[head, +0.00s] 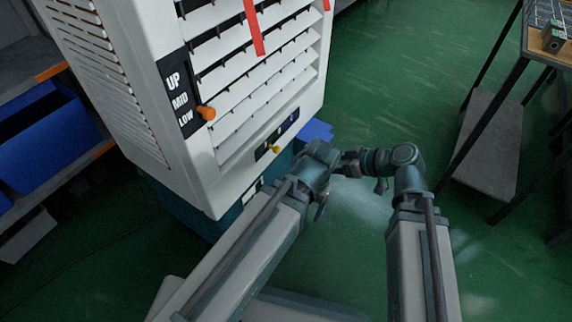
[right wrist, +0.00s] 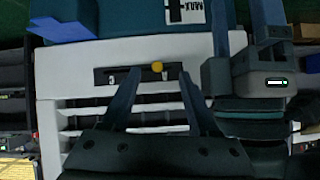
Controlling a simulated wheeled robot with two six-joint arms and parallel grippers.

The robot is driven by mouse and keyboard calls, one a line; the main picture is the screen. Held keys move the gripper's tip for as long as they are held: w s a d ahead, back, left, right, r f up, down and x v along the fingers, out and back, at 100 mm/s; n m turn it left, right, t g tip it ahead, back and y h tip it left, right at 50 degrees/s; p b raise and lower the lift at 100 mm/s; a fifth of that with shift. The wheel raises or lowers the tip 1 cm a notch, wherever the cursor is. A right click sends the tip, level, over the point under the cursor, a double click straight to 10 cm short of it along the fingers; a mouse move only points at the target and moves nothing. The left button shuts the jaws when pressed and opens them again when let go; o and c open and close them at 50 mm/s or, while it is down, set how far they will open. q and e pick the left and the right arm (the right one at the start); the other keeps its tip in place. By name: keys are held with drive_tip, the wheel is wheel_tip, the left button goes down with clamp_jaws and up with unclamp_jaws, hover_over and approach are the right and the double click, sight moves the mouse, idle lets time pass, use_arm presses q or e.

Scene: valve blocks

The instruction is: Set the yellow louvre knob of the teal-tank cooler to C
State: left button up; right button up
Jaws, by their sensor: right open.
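The white cooler (head: 185,110) leans into the head view from the upper left, with its teal tank (head: 185,210) below. The yellow knob (head: 275,148) sits on a dark strip (head: 262,155) under the louvres, towards the strip's left end; its letters are too small to read. In the right wrist view, upside down, the yellow knob (right wrist: 157,67) shows ahead between the fingers of my open right gripper (right wrist: 158,78), apparently untouched. In the head view my arms hide the right gripper. My left arm's end lies close beside the right wrist; its jaws cannot be made out.
An orange knob (head: 206,112) stands at LOW on the UP/MID/LOW plate. Red ribbons (head: 254,28) hang over the louvres. A blue bin (head: 45,140) is on the left rack, and a dark-framed table (head: 500,95) stands at right. Green floor between is clear.

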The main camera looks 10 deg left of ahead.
drive_tip(key=a+n+t+y+b, duration=0.1)
drive_tip(key=y, duration=0.1)
drive_tip(key=b, duration=0.5)
approach(279, 149)
drive_tip(key=shift+n, duration=0.3)
drive_tip(key=x, duration=0.7)
drive_tip(key=shift+a+f, duration=0.15)
use_arm(q)
wheel_tip(279, 149, down, 8)
drive_tip(key=shift+b, duration=0.35)
use_arm(e)
drive_tip(key=shift+w+a+f, duration=0.2)
drive_tip(key=shift+a, duration=0.45)
use_arm(q)
drive_tip(key=shift+r, duration=0.1)
use_arm(e)
clamp_jaws()
